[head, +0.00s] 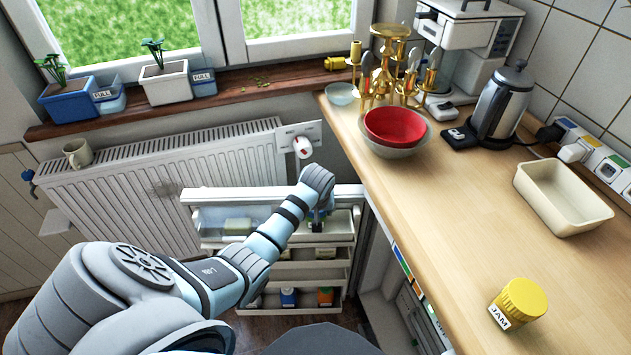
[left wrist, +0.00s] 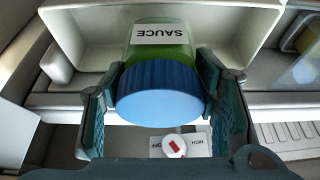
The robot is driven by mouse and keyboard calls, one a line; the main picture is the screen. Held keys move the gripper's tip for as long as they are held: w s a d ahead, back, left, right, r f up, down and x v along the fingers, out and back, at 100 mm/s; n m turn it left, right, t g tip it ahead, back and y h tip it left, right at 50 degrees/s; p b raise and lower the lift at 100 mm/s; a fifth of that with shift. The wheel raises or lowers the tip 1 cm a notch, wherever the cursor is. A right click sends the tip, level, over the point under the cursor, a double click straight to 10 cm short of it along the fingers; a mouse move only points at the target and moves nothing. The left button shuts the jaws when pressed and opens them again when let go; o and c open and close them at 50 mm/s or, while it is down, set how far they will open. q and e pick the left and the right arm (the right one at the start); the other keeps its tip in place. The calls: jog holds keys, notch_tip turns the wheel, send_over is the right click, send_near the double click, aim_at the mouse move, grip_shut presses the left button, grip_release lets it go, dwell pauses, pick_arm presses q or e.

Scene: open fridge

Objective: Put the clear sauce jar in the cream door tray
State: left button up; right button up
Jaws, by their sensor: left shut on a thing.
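The sauce jar (left wrist: 160,85) shows in the left wrist view, with a blue lid, green contents and a white SAUCE label. My left gripper (left wrist: 165,100) has one finger on each side of the lid and is shut on the jar. The jar lies across the opening of a cream tray (left wrist: 262,45) in that view; I cannot tell whether it touches the tray floor. In the head view my left gripper (head: 319,216) is at the upper part of the open fridge door (head: 265,195), and the jar is hidden or too small to make out. My right gripper is not in view.
Lower door shelves (head: 300,272) hold several bottles. The wooden counter (head: 450,215) carries a yellow-lidded jam jar (head: 522,298), a cream tub (head: 580,222), red bowl (head: 394,125) and kettle (head: 503,105). A radiator (head: 160,180) stands behind the door.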

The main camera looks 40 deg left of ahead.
pick_arm(q)
notch_tip(320, 180, down, 4)
jog(key=shift+r+b, duration=0.1)
jog(key=shift+b, duration=0.45)
jog(key=o, duration=1.6)
